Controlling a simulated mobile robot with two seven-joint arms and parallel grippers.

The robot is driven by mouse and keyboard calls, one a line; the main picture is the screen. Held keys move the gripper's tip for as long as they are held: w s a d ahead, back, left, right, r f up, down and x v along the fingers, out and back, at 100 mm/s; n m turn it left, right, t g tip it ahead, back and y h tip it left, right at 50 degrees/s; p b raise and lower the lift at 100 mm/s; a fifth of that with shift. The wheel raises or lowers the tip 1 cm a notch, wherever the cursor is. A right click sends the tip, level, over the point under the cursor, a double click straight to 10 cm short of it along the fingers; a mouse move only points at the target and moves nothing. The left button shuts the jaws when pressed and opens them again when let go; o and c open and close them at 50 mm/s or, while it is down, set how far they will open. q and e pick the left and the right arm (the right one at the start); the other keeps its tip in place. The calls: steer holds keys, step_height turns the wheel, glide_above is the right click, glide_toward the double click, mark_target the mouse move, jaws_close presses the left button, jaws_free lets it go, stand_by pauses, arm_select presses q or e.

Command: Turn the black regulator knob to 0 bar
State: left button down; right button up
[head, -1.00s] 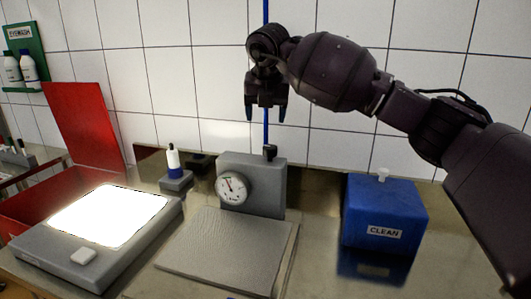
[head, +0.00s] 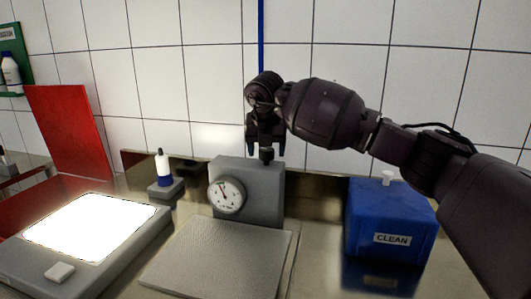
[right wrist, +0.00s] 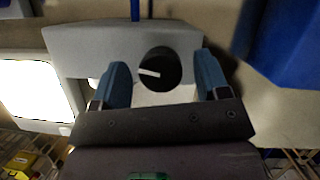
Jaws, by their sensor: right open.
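The black regulator knob (head: 267,154) sits on top of the grey regulator block (head: 262,192). In the right wrist view the knob (right wrist: 160,69) shows from above, with a white pointer line towards the left. A round white gauge (head: 226,195) with a needle is on the block's front; its reading is too small to tell. My right gripper (head: 266,151) is above the block, pointing down. In the right wrist view its blue fingers (right wrist: 163,82) are open, one on each side of the knob, with gaps between. My left gripper is in neither view.
A grey textured plate (head: 218,257) lies before the block. A lit panel (head: 88,228) stands at left, with a red panel (head: 66,135) behind. A white bottle (head: 162,166) stands left of the block. A blue CLEAN box (head: 388,218) stands right. A tiled wall rises behind.

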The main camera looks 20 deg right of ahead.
steer(key=shift+w+f, duration=0.15)
steer(key=shift+f, duration=0.25)
steer(key=shift+d, duration=0.1)
steer(key=c, duration=0.9)
steer(key=shift+r, duration=0.1)
